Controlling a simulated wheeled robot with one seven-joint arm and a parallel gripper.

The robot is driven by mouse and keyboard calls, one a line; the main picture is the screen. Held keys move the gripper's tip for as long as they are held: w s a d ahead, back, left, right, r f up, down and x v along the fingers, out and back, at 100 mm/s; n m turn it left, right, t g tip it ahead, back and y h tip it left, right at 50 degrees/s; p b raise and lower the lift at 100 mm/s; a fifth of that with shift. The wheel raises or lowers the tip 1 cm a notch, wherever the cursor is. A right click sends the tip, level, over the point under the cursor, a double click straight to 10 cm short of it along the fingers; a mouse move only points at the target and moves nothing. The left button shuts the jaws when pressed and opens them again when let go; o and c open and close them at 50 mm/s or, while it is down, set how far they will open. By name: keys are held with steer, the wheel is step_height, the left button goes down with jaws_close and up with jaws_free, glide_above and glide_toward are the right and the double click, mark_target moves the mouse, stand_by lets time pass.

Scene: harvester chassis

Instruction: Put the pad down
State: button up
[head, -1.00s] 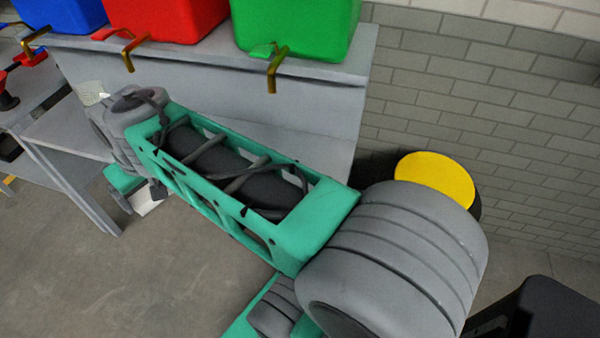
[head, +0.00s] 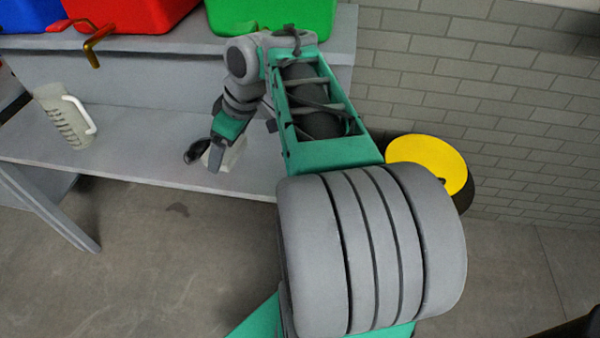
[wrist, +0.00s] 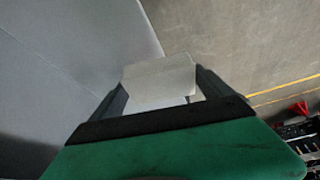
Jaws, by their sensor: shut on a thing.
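The pad (wrist: 160,80) is a small pale grey-white block between the two dark fingers of my gripper (wrist: 158,88) in the wrist view. In the head view the pad (head: 234,156) shows partly behind my gripper (head: 205,160). My gripper is shut on it. It is near the front edge of the grey bench's lower top (head: 130,150). In the wrist view the bench surface (wrist: 60,60) lies to the left and the floor to the right. I cannot tell the pad's height above the bench.
A clear jug with a white handle (head: 66,116) stands on the bench at left. A yellow-topped drum (head: 428,165) stands by the brick wall.

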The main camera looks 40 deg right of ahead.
steer(key=s+d+f, duration=0.1)
steer(key=d+f, duration=0.2)
steer(key=d, duration=0.2)
steer(key=s+d+f+n+b, duration=0.1)
steer(key=d+f, duration=0.2)
steer(key=d, duration=0.3)
steer(key=s+d+f+n+b, duration=0.1)
steer(key=d+f, duration=0.3)
steer(key=d, duration=0.2)
steer(key=shift+s+d+y, duration=0.2)
steer(key=shift+s+y, duration=0.1)
steer(key=shift+y, duration=0.1)
steer(key=shift+d+f, duration=0.2)
steer(key=shift+f, duration=0.05)
steer(key=shift+d+f+g+b, duration=0.15)
steer(key=shift+f+b, duration=0.05)
steer(key=shift+f, duration=0.75)
steer(key=shift+d+f+g+b, duration=0.15)
steer(key=shift+f, duration=0.8)
steer(key=shift+f, duration=0.25)
steer(key=o, duration=1.1)
steer(key=shift+r, duration=0.1)
steer(key=shift+c, duration=0.2)
